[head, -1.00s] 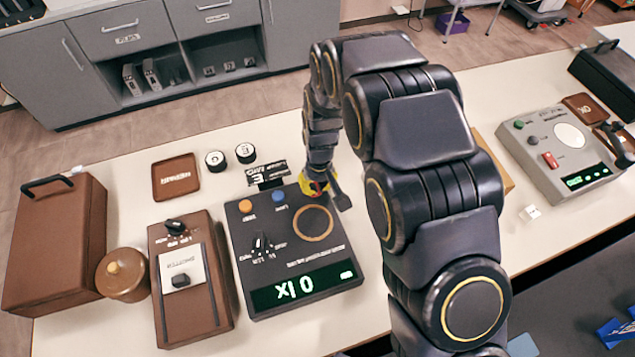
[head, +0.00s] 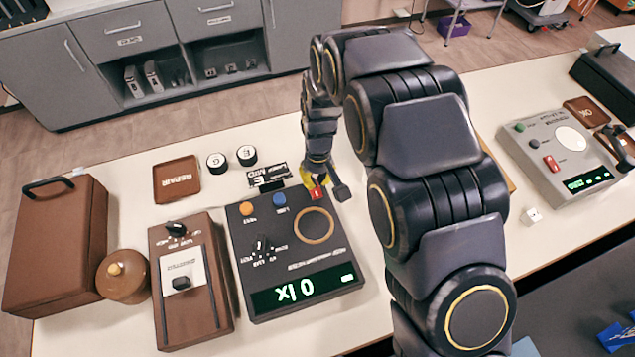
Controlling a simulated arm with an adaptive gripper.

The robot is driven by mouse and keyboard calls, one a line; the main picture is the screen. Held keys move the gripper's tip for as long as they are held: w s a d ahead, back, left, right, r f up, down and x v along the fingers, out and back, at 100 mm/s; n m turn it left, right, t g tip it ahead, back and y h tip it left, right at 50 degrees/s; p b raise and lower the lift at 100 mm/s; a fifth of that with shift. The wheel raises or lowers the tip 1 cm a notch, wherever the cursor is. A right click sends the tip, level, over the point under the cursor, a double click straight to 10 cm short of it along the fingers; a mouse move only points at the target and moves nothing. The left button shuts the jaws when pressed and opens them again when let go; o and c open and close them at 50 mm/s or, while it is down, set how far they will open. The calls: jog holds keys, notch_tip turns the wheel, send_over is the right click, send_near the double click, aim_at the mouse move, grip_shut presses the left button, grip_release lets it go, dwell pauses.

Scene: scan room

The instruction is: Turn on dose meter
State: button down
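A dark box-shaped device (head: 290,240) sits on the bench, with a lit green display (head: 300,291), an orange button (head: 246,208), a blue button (head: 279,199), a small black knob and a tan ring. A small red part (head: 317,193) shows at its far right corner, under my gripper. A grey device (head: 560,155) with its own lit green display, a red switch (head: 550,161) and a pale round dial stands at the right. I cannot tell which is the dose meter. My gripper (head: 325,188) is low over the dark device's far edge; its fingers are too small to read.
A brown device (head: 190,290) with a black knob, a lidded brown pot (head: 124,278) and a brown case (head: 58,245) stand at the left. A brown tray (head: 176,180) and two round black-and-white pieces lie behind. My arm hides the middle of the bench.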

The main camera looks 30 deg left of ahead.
aim_at(318, 190)
notch_tip(318, 190, up, 12)
jog(key=shift+s+d, duration=0.3)
